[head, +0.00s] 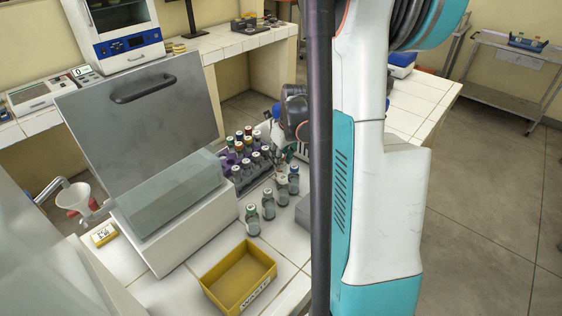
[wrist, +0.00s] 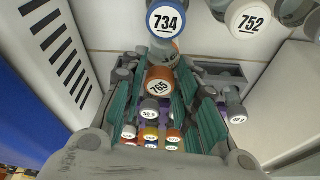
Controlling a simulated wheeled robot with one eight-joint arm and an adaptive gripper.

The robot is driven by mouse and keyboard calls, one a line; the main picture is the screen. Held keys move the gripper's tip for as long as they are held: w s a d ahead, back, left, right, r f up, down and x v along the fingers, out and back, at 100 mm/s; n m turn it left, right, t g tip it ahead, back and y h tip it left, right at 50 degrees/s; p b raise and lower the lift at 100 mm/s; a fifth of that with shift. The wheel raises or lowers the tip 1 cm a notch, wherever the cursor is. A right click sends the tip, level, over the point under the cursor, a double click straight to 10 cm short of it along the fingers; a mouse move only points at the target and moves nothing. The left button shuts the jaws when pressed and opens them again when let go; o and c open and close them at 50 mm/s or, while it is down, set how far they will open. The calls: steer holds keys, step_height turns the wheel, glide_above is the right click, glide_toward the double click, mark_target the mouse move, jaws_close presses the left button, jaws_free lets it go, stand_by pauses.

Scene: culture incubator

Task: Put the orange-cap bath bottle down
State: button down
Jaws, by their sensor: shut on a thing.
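My gripper (wrist: 161,76) is shut on the orange-cap bottle (wrist: 159,88), whose cap reads 765, in the wrist view. The cap sits between the two teal-padded fingers, and the bottle's body is mostly hidden below it. In the head view my dark column and arm hide much of the gripper, and I cannot make out the held bottle there.
In the head view, a rack of several capped bottles (head: 241,171) stands beside the grey box with its raised lid (head: 140,110). Several bottles (head: 253,222) stand in a row on white tiles. A yellow waste tray (head: 215,276) is in front, with bare tiles around it.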

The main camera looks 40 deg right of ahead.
steer(key=shift+f, duration=0.5)
steer(key=shift+r, duration=0.1)
steer(key=c, duration=1.2)
jaws_free()
steer(key=p+v, duration=0.3)
steer(key=v, duration=0.9)
steer(key=shift+p, duration=0.3)
